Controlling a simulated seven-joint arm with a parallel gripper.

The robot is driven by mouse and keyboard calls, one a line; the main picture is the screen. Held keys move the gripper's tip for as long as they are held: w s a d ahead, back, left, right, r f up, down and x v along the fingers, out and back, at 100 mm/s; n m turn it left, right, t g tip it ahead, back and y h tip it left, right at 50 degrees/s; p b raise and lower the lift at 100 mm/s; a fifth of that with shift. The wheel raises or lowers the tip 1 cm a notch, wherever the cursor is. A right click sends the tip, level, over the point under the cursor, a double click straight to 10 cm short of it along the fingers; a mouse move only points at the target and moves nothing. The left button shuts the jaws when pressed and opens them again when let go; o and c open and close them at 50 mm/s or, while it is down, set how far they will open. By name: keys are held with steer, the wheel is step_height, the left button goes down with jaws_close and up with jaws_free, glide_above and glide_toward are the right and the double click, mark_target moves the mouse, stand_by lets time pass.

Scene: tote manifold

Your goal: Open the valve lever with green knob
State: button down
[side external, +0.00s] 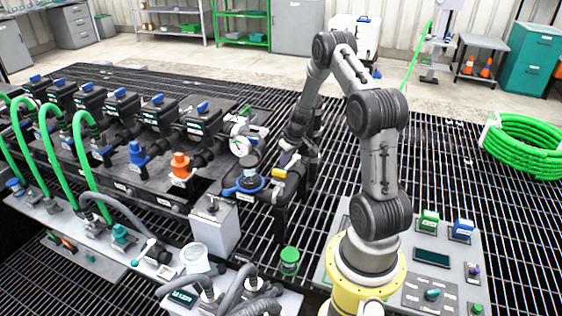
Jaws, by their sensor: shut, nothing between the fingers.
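I cannot clearly make out a lever with a green knob. A small green part (246,111) shows at the right end of the valve manifold, above a white round gauge (240,145), too small to tell its shape. A teal knob (121,236) stands on the front bench. My gripper (284,166) points down at the right end of the manifold, over the dark pipework. It is shut and empty, just right of a blue ring-shaped handle (243,186). The dark pipes and my wrist partly hide its fingertips.
Several green hoses (88,160) arch at the left. A green-lidded jar (289,262) stands below my gripper. A control panel (433,258) with green and blue boxes is at the right. A grey box (214,228) stands below the blue handle. Open grating (500,220) lies right.

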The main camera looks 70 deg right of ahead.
steer(key=shift+s+a, duration=0.15)
steer(key=shift+s, duration=0.55)
stand_by(0.3)
steer(key=shift+w+f, duration=0.1)
steer(key=shift+w, duration=0.35)
step_height(320, 180, up, 9)
stand_by(0.4)
stand_by(0.3)
